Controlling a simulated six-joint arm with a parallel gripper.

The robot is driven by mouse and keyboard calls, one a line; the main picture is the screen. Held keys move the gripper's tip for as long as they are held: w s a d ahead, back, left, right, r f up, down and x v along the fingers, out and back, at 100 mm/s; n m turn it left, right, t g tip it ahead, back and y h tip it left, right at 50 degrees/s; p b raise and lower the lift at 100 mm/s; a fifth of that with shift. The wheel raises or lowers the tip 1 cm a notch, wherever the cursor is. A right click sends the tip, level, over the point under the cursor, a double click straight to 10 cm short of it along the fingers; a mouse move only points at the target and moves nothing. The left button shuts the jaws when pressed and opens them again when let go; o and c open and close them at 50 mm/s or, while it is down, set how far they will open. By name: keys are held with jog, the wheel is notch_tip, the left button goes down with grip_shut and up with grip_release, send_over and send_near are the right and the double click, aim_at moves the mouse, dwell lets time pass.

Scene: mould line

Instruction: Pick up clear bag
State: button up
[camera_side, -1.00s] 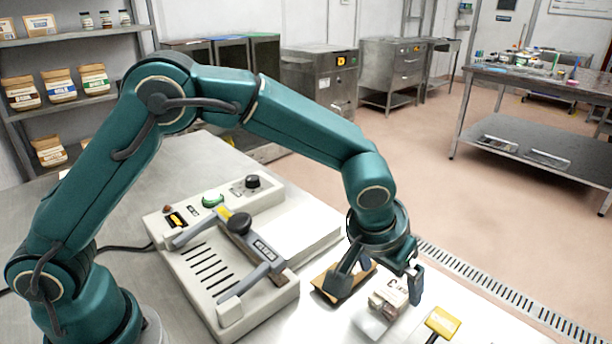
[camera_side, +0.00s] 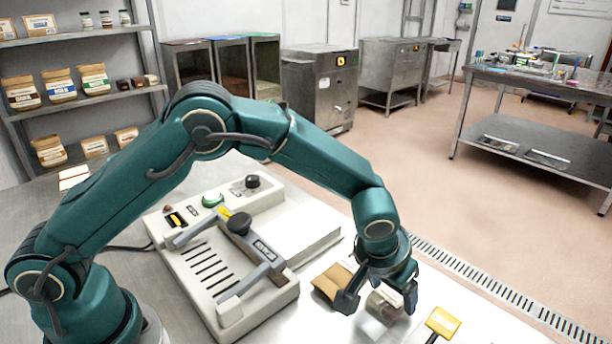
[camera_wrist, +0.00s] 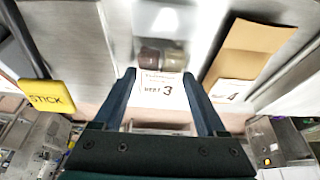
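The clear bag (camera_side: 383,306) lies on the bright metal table, with brownish contents showing. In the wrist view the bag (camera_wrist: 163,57) has a white label marked with a 3, and its clear part stretches toward the top. My gripper (camera_side: 380,304) points down over the bag with its fingers spread apart, one on each side of it. In the wrist view my gripper (camera_wrist: 158,78) is open, with the label and contents between or just beyond the fingertips. I cannot tell whether either finger touches the bag.
A brown paper envelope (camera_side: 331,281) lies close by on the left; in the wrist view the envelope (camera_wrist: 248,45) is at right. A yellow tag marked STICK (camera_side: 443,322) stands at the right. A sealing machine (camera_side: 215,280) with a lever arm fills the table's middle.

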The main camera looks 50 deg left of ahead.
aim_at(391, 294)
jog(key=shift+r, duration=0.15)
jog(key=shift+c, duration=0.2)
notch_tip(391, 294, up, 4)
jog(key=shift+r, duration=0.15)
jog(key=s+a+r, duration=0.1)
jog(key=a+r, duration=0.2)
jog(key=a, duration=0.8)
jog(key=s+a+r, duration=0.1)
jog(key=a+r, duration=0.2)
jog(key=a, duration=0.8)
jog(key=shift+w+a+f, duration=0.1)
jog(key=shift+f, duration=1.65)
jog(key=shift+w+a+f, duration=0.1)
jog(key=shift+f, duration=1.6)
jog(key=shift+s+d+r, duration=0.1)
jog(key=shift+s, duration=2.1)
jog(key=shift+f, duration=0.25)
